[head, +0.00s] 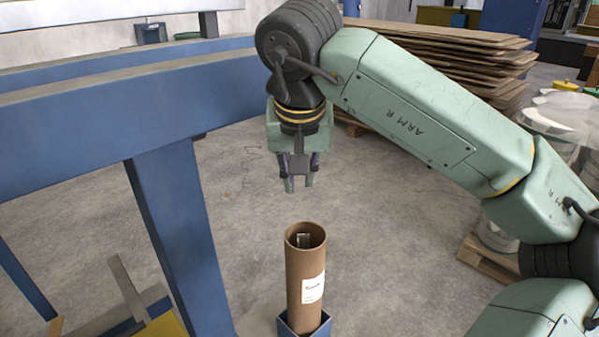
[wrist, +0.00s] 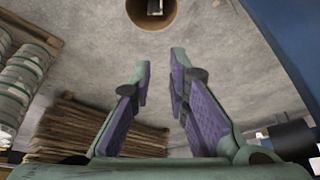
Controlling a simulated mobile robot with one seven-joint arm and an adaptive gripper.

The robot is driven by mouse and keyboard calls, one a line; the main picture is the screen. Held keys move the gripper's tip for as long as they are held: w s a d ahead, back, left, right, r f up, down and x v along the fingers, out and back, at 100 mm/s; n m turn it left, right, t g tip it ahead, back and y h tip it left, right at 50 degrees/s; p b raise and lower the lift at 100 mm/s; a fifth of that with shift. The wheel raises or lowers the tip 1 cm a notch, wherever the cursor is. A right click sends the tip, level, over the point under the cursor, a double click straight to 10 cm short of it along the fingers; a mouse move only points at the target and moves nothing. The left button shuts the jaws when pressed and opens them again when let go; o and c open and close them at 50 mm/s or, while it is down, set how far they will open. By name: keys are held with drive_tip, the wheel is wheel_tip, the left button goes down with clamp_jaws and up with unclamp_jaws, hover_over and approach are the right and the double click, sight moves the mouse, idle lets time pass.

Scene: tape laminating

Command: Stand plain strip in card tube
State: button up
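The brown card tube (head: 305,262) stands upright in a blue square holder (head: 290,330), with a white label on its side. A pale strip end (head: 304,240) shows inside the tube's mouth; most of it is hidden by the tube wall. In the wrist view the tube's round mouth (wrist: 134,14) is at the top edge, with a light piece of the strip (wrist: 155,6) in it. My gripper (head: 300,186) hangs above and behind the tube, apart from it. In the wrist view its purple-padded fingers (wrist: 160,62) are apart with nothing between them.
A blue frame (head: 165,200) with rails stands at the left. A stack of brown sheets (head: 450,55) lies at the back right. A pallet (head: 485,258) with pale reels or drums is at the right. Bare concrete floor surrounds the tube.

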drive_tip(key=shift+o, duration=1.1)
drive_tip(key=v, duration=1.2)
